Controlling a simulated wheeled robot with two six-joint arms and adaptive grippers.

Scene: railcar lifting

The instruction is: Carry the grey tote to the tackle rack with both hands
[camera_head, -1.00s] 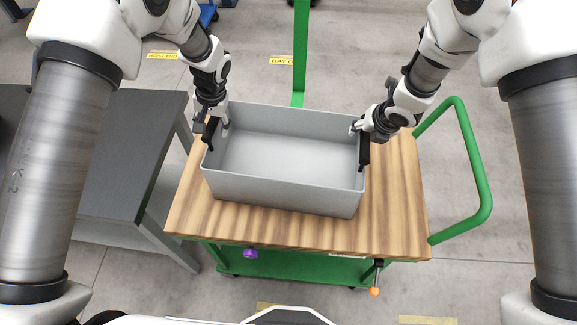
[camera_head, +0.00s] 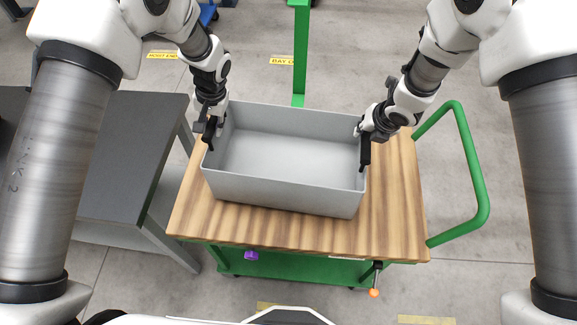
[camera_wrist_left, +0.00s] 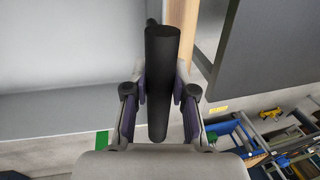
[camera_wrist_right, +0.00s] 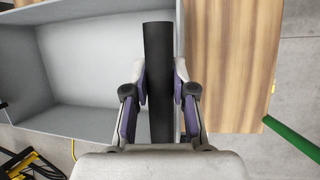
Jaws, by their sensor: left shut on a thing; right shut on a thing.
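The grey tote (camera_head: 280,189) is an open, empty box over the wooden top of a green cart; I cannot tell whether it touches the top. My left gripper (camera_head: 211,134) is shut on the black handle at the tote's left end, and this handle (camera_wrist_left: 161,80) shows between the fingers in the left wrist view. My right gripper (camera_head: 365,142) is shut on the black handle at the right end, and this handle (camera_wrist_right: 159,80) shows between the fingers in the right wrist view. I cannot make out the tackle rack.
The cart's wooden top (camera_head: 395,215) has bare room right of and in front of the tote. A green push handle (camera_head: 480,180) stands at the right and a green post (camera_head: 299,55) behind. A dark grey table (camera_head: 125,150) stands close on the left.

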